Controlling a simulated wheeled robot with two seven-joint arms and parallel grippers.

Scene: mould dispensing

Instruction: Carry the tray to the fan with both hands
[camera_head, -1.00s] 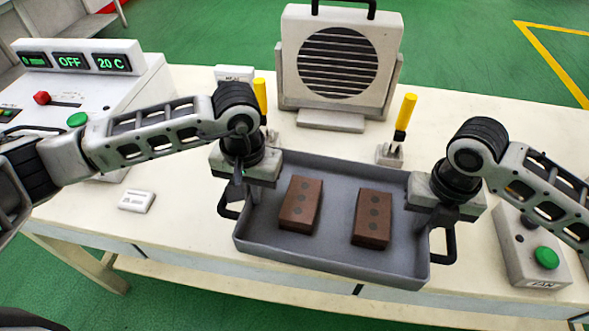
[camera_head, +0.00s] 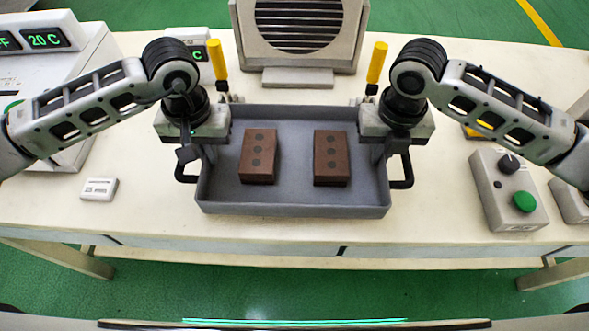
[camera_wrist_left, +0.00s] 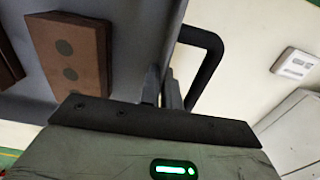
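The grey tray (camera_head: 290,204) is level in front of the fan (camera_head: 300,28) and carries two brown moulded blocks, one on the left (camera_head: 260,157) and one on the right (camera_head: 331,159). Each short side has a black handle, left (camera_head: 181,173) and right (camera_head: 408,172). My left gripper (camera_head: 187,148) is at the left handle; in the left wrist view its fingers (camera_wrist_left: 164,92) are close together on the handle (camera_wrist_left: 212,62) beside the tray wall. My right gripper (camera_head: 397,146) is at the right handle, fingertips mostly hidden. Both appear shut on the tray. I cannot tell whether the tray touches the table.
A control box with a green button (camera_head: 507,188) is at the right. A small white box (camera_head: 98,189) and the display machine (camera_head: 60,75) are at the left. The table front (camera_head: 290,235) is clear.

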